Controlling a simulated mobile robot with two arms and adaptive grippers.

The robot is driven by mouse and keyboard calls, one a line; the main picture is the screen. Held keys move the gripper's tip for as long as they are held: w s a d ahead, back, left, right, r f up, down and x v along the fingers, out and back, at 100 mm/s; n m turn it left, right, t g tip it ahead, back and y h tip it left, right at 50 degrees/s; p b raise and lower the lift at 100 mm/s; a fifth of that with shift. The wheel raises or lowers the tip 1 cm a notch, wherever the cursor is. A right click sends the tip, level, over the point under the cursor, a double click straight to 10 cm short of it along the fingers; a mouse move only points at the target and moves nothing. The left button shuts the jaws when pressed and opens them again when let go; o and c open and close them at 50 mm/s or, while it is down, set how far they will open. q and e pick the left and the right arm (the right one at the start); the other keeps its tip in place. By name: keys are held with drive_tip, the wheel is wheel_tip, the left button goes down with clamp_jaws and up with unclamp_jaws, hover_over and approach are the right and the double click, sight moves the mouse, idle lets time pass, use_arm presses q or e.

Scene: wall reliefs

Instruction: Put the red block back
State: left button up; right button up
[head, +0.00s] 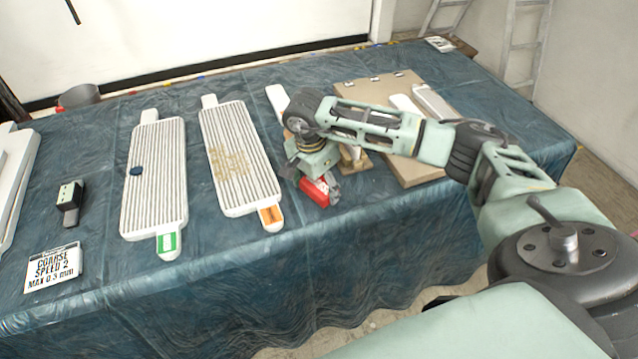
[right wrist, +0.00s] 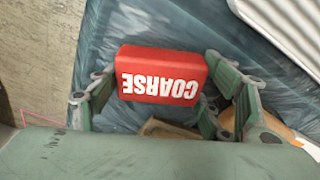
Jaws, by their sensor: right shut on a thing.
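The red block (head: 316,191) is in my right gripper (head: 322,184), over the table near its front edge, right of the orange-tagged board. In the right wrist view the red block (right wrist: 162,74) shows white upside-down lettering "COARSE". The fingers of my right gripper (right wrist: 160,88) are on its two sides, shut on it. Blue cloth lies below the block; I cannot tell the exact gap. A card (head: 52,268) reading "COARSE SPEED 2 MAX 0.3 mm" lies at the table's front left. My left gripper is not in view.
Two ribbed white boards, one with a green tag (head: 155,185) and one with an orange tag (head: 238,160), lie left of my right arm. A black device (head: 70,200) is near the card. A tan board (head: 420,172) lies under my arm. Bare blue cloth (head: 100,135) separates things.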

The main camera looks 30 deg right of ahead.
sight(314, 187)
drive_tip(key=o, duration=1.1)
drive_tip(key=shift+r+p, duration=0.25)
drive_tip(key=shift+p, duration=0.15)
wheel_tip(314, 187, up, 12)
drive_tip(key=a+b, duration=0.1)
drive_tip(key=b, duration=0.1)
drive_tip(key=shift+s+a+f, duration=0.15)
drive_tip(key=shift+a, duration=0.25)
